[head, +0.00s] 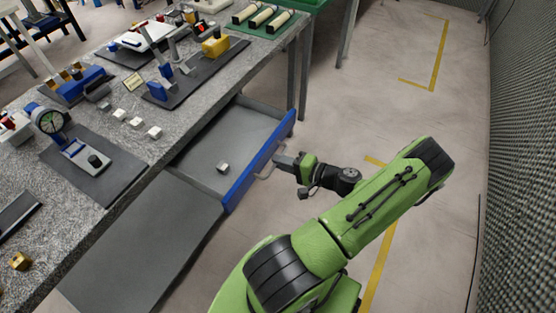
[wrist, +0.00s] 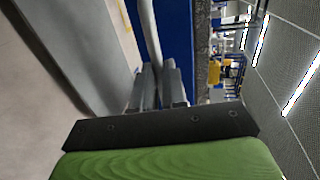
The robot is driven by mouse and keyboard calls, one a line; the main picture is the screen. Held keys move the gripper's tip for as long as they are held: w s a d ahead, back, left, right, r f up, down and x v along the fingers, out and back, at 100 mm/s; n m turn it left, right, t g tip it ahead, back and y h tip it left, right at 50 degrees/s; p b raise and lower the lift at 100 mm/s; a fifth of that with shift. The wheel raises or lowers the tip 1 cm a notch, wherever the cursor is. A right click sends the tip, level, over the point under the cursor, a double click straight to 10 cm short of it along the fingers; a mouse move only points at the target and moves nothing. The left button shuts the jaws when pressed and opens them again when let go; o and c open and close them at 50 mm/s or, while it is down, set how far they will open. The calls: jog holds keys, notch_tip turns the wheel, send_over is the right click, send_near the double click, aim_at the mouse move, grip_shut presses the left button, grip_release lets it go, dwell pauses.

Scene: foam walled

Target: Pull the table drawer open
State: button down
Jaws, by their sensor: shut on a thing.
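The table drawer (head: 235,133) stands pulled out from under the speckled grey table top (head: 225,75). It has a grey inside and a blue front (head: 243,180), and a small light block (head: 223,167) lies in it. My gripper (head: 277,162) is at the outer side of the blue front, at the drawer handle (head: 265,170). In the wrist view my gripper's fingers (wrist: 158,85) are closed around the pale handle bar (wrist: 148,35), with the blue front (wrist: 176,40) just beyond. The exact contact is partly hidden by the fingers.
The table top carries a dial gauge stand (head: 50,122), several small white blocks (head: 137,123), and blue and yellow fixtures on dark mats. A grey panel (head: 150,235) is beside the drawer. Open floor (head: 385,90) lies to the right, up to a dark textured wall (head: 520,150).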

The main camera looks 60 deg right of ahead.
jog(key=c, duration=1.2)
grip_release()
jog(key=shift+o, duration=0.2)
jog(key=p+v, duration=0.2)
jog(key=v, duration=1.3)
jog(key=shift+s, duration=0.35)
jog(key=shift+w+r, duration=0.1)
